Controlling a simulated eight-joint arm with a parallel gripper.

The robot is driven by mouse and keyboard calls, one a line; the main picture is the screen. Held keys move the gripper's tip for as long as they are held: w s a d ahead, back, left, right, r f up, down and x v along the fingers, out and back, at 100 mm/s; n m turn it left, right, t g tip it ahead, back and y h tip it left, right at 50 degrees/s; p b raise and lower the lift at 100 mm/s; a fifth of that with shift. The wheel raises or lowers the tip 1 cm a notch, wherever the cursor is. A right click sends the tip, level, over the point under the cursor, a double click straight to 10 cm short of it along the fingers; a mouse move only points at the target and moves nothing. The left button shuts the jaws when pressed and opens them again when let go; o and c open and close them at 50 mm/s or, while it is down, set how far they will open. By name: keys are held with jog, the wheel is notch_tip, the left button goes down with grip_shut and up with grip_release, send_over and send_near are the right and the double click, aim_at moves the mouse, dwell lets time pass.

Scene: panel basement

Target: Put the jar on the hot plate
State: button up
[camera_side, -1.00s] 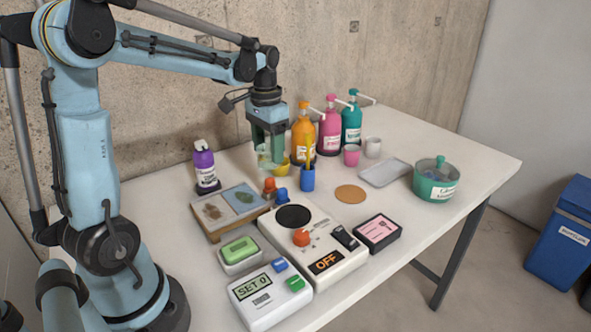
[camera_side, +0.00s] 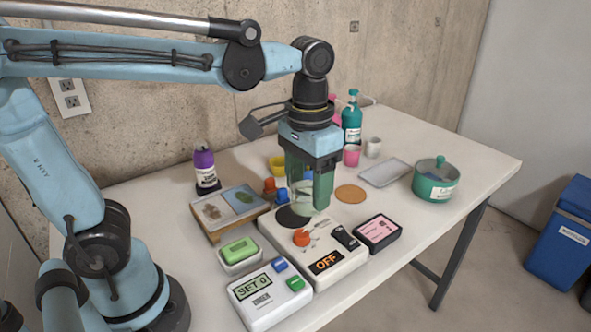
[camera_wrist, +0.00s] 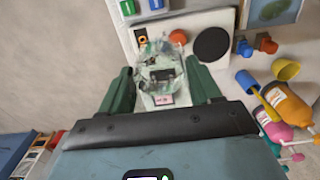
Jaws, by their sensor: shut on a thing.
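The hot plate (camera_side: 287,238) is a white box with a black disc (camera_side: 285,217), an orange knob (camera_side: 301,237) and a display reading OFF. My gripper (camera_side: 308,195) is shut on the clear glass jar (camera_side: 301,203), which is partly hidden by the green fingers. In the side view the jar overlaps the disc's right edge; I cannot tell how high it is. In the wrist view the jar (camera_wrist: 158,62) sits between my fingers, in front of the hot plate's display end, with the black disc (camera_wrist: 212,45) clear to its right.
A boxy timer (camera_side: 262,300) and a green-topped device (camera_side: 240,251) stand in front and left. A slide tray (camera_side: 219,219) is left, a pink-labelled box (camera_side: 378,233) right. Behind are a yellow bowl (camera_side: 277,164), a cork mat (camera_side: 350,193), a grey tray (camera_side: 385,172) and a teal pot (camera_side: 436,183).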

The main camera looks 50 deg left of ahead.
jog(key=w+a+f, duration=0.1)
jog(key=a+f, duration=0.1)
jog(key=a, duration=0.1)
jog(key=w+a+f, duration=0.2)
jog(key=a, duration=0.2)
jog(key=w+a+f, duration=0.1)
jog(key=a+f, duration=0.1)
jog(key=a, duration=0.1)
jog(key=shift+w+a+f, duration=0.15)
jog(key=shift+w+f, duration=0.1)
jog(key=shift+f, duration=2.15)
jog(key=shift+f, duration=0.15)
jog(key=o, duration=1.2)
notch_tip(320, 180, up, 12)
jog(key=shift+s+d+f+t, duration=0.8)
jog(key=shift+s+t, duration=0.1)
jog(key=shift+t, duration=0.3)
jog(key=shift+s+d+f+t, duration=0.65)
jog(key=shift+s+f+t, duration=0.25)
jog(key=shift+t, duration=0.3)
jog(key=shift+s+d+f+t, duration=0.75)
jog(key=shift+s+t, duration=0.2)
jog(key=shift+t, duration=0.25)
